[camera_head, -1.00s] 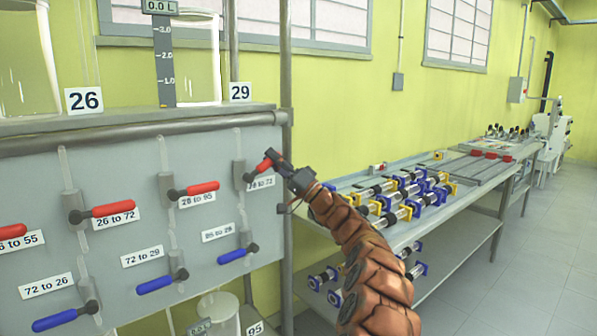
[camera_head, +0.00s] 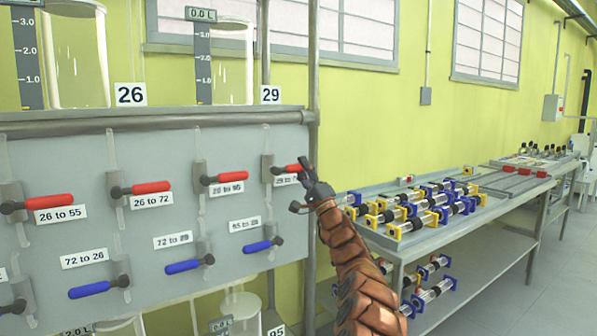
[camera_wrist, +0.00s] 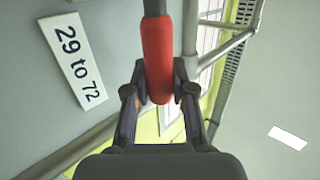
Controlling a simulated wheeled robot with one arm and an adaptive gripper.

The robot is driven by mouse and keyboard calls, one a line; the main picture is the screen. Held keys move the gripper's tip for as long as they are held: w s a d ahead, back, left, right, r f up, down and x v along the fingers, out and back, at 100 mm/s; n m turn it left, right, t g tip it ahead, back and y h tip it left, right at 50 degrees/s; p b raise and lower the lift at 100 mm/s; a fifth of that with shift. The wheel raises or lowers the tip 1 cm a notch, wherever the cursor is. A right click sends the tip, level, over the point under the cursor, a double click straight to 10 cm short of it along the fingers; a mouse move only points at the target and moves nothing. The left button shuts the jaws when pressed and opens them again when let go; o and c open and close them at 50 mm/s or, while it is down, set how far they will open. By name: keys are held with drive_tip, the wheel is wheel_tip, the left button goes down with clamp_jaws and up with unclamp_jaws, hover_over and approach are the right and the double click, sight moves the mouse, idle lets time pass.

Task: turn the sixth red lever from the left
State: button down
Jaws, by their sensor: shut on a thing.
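The red lever labelled "29 to 72" (camera_head: 290,169) is the rightmost red lever on the grey panel, and it points right with a slight upward tilt. It fills the top middle of the wrist view (camera_wrist: 158,55). My gripper (camera_head: 308,169) is at its free end, with the fingertips (camera_wrist: 159,92) closed on both sides of the red handle. Three other red levers show to its left: "28 to 95" (camera_head: 228,177), "26 to 72" (camera_head: 150,188) and "26 to 55" (camera_head: 50,202). The row's left part is out of view.
Blue levers, such as (camera_head: 262,245), form a lower row. Glass vessels (camera_head: 232,60) stand above the panel. A vertical pipe (camera_head: 313,90) is close to my gripper. A metal table (camera_head: 425,235) with blue and yellow parts stands to the right. The floor at far right is clear.

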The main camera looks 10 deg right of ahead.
drive_tip(key=shift+a, duration=0.15)
drive_tip(key=c, duration=0.9)
unclamp_jaws()
drive_tip(key=shift+c, duration=0.2)
drive_tip(key=shift+d+f, duration=0.1)
drive_tip(key=shift+d, duration=0.1)
drive_tip(key=v, duration=1.1)
drive_tip(key=shift+s+f, duration=0.25)
drive_tip(key=shift+f, duration=0.05)
